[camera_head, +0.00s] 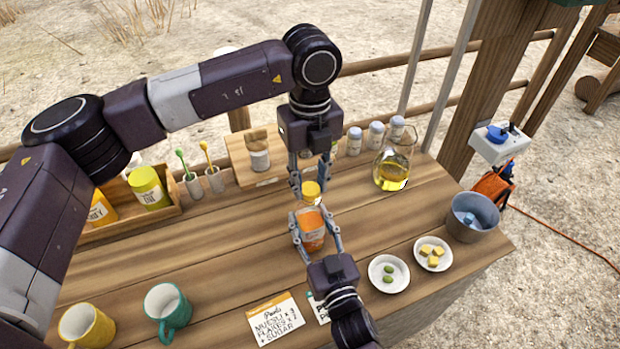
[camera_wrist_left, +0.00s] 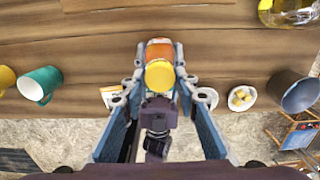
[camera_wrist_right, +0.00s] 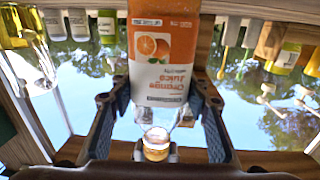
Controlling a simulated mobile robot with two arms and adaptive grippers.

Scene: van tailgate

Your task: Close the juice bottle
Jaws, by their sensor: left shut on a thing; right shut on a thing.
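The juice bottle (camera_head: 311,239), with an orange label, is held over the middle of the table. My right gripper (camera_head: 314,236) is shut on its body from the near side; the label also shows in the right wrist view (camera_wrist_right: 163,45). My left gripper (camera_head: 311,184) comes down from above and is shut on the yellow cap (camera_head: 311,191). The cap is in line with the bottle's neck in the right wrist view (camera_wrist_right: 156,148) and overlaps the bottle in the left wrist view (camera_wrist_left: 159,75). I cannot tell whether cap and neck touch.
A glass oil jug (camera_head: 394,165) and several blue-capped jars (camera_head: 376,138) stand behind to the right. Two small plates (camera_head: 388,274) and a metal bucket (camera_head: 472,218) are at the right. Two mugs (camera_head: 168,311) and a note card (camera_head: 275,318) lie at the front. The left-middle tabletop is clear.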

